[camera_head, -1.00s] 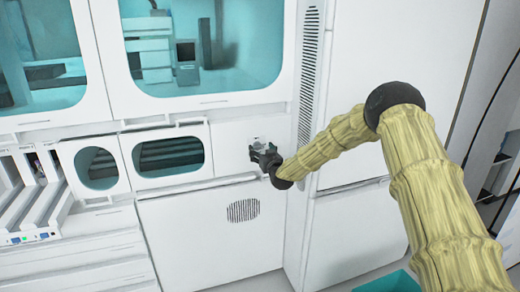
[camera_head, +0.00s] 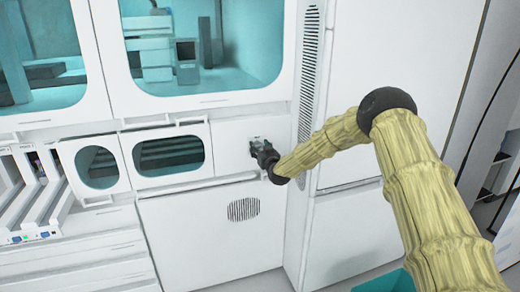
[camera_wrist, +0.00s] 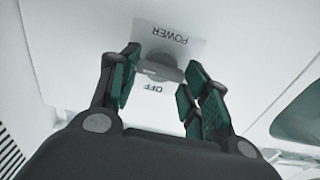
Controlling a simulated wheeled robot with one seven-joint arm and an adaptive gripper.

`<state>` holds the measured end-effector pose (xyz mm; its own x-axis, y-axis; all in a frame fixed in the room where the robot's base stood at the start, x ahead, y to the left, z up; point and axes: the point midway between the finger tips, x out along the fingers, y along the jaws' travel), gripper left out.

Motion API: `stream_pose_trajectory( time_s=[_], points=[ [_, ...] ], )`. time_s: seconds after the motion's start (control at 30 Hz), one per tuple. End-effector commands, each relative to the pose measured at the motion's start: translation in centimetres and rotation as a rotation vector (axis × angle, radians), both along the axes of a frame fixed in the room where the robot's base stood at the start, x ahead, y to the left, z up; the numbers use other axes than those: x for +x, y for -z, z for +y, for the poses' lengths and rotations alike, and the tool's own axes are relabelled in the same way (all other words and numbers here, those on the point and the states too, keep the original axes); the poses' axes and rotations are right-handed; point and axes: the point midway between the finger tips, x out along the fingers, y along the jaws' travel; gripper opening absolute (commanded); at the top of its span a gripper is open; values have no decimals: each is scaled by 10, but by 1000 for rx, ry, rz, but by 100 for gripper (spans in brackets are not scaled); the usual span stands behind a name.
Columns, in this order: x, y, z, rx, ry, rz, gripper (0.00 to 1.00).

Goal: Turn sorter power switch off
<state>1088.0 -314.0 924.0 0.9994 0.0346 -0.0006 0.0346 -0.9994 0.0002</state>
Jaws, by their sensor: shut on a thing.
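The sorter power switch is a grey knob (camera_wrist: 158,68) on a light plate (camera_wrist: 172,42) marked POWER and OFF. The lettering appears upside down in the wrist view. My gripper (camera_wrist: 160,64) has its two fingers on either side of the knob and is shut on it. In the head view my gripper (camera_head: 262,154) is at the white panel, right of the small oval windows. There it hides most of the switch.
The white sorter cabinet has large teal windows (camera_head: 205,45) above and a vented lower panel (camera_head: 243,209). A tall white cabinet (camera_head: 395,80) stands close on the right. Tube tracks (camera_head: 35,195) are at the left. A teal bin (camera_head: 390,282) is at the bottom.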

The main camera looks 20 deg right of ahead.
Motion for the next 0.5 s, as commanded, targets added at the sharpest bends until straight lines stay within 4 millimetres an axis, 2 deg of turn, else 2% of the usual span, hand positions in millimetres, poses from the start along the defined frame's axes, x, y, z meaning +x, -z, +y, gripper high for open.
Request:
stream_pose_trajectory(
  time_s=[0.27, 0.5],
  points=[
    [0, 0, 0, -56, 1, -3, 23],
    [0, 0, 2, -213, -1, -9, 23]
  ],
)
